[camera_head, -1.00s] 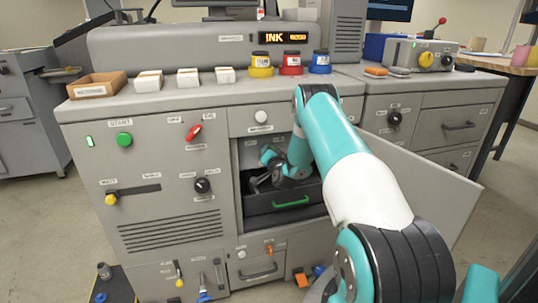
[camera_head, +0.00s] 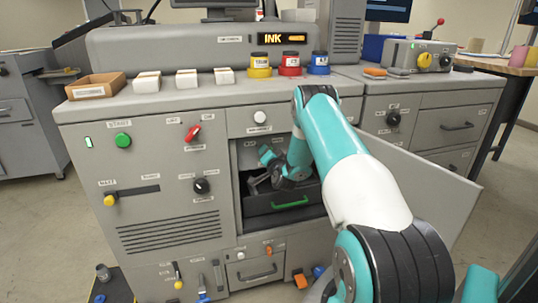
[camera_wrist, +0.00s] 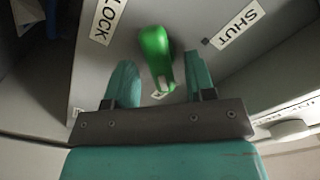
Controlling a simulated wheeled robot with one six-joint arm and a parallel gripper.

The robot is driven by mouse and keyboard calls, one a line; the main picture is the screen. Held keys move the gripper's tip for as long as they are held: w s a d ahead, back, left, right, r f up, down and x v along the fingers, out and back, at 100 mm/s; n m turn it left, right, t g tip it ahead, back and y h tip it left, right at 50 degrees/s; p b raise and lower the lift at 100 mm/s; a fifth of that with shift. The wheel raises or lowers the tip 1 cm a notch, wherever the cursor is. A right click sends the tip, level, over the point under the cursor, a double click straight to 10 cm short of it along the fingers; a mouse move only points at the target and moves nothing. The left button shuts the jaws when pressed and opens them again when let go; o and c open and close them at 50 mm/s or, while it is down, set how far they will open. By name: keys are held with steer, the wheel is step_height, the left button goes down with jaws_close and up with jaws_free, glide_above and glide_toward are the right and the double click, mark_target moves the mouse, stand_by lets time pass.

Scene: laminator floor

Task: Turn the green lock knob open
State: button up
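The green lock knob (camera_wrist: 157,52) shows in the wrist view on a grey panel, between a LOCK label (camera_wrist: 108,18) and a SHUT label (camera_wrist: 237,28). Its narrow end points down toward my gripper (camera_wrist: 163,80). The two teal fingers are apart, one on each side of the knob, with gaps visible and nothing held. In the head view my gripper (camera_head: 265,178) is inside the open bay of the grey machine, and the knob is hidden there.
A dark drawer with a green handle (camera_head: 290,203) lies below my gripper in the bay. The open door (camera_head: 425,185) stands to the right of my arm. Ink jars (camera_head: 290,64) and white blocks (camera_head: 187,78) stand on the machine top.

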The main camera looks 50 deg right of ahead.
steer(key=b+v, duration=1.7)
steer(key=b, duration=0.3)
steer(key=shift+s, duration=0.25)
